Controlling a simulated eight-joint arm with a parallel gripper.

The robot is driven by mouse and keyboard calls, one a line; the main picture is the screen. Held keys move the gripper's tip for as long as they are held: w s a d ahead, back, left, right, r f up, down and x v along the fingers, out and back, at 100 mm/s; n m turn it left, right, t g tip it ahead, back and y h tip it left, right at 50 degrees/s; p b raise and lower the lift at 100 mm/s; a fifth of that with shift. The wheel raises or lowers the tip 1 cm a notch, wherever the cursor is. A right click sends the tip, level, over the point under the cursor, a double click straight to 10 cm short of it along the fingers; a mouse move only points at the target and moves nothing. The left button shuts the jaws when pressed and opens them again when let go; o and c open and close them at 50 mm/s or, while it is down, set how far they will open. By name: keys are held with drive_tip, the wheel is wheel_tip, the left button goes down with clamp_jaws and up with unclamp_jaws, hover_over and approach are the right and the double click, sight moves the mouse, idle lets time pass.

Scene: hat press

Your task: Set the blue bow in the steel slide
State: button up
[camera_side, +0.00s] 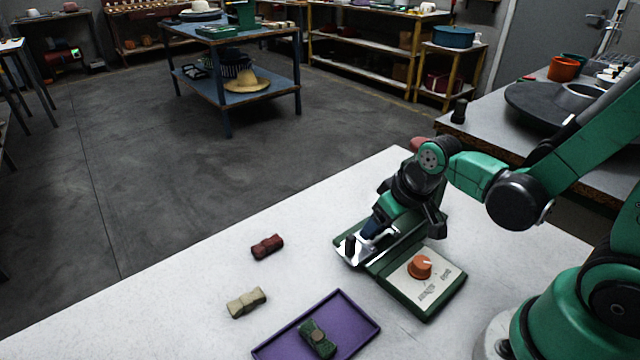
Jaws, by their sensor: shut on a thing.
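The blue bow (371,228) is in my gripper (378,222), which is shut on it. The gripper reaches down from the upper right, over the steel slide (357,258). The slide is a bright metal piece on the left part of the green hat press (424,310), with a small black knob (350,245) at its near end. The bow is at or just above the slide; I cannot tell whether it touches. The gripper hides part of the bow and the slide's far part.
An orange dial (420,267) sits on the press's pale panel. A dark red bow (267,247) and a beige bow (247,302) lie on the white table (180,320) to the left. A purple tray (361,313) in front holds a green bow (318,339). The table's left part is clear.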

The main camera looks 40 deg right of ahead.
drive_tip(key=shift+f, duration=0.45)
idle(0.4)
drive_tip(key=o, duration=1.2)
drive_tip(key=shift+r, duration=0.15)
wheel_tip(320, 180, up, 8)
drive_tip(key=shift+f, duration=0.2)
drive_tip(key=w+a+r, duration=0.3)
drive_tip(key=w+a, duration=0.1)
drive_tip(key=a, duration=0.4)
drive_tip(key=w+a+r+n, duration=0.1)
drive_tip(key=w+a+r, duration=0.25)
drive_tip(key=a, duration=0.35)
drive_tip(key=w+a+r, duration=0.3)
drive_tip(key=w+a, duration=0.1)
drive_tip(key=a, duration=0.4)
drive_tip(key=s+d+f+t, duration=0.1)
drive_tip(key=s+d+f, duration=0.1)
drive_tip(key=s+d, duration=0.2)
drive_tip(key=s+d+f, duration=0.2)
drive_tip(key=s+d, duration=0.2)
drive_tip(key=d, duration=0.6)
drive_tip(key=s+d+f+m+t, duration=0.1)
drive_tip(key=s+d+f, duration=0.1)
drive_tip(key=s+d, duration=0.3)
drive_tip(key=shift+d+f+t, duration=0.2)
drive_tip(key=shift+d+t, duration=0.1)
drive_tip(key=shift+d, duration=0.85)
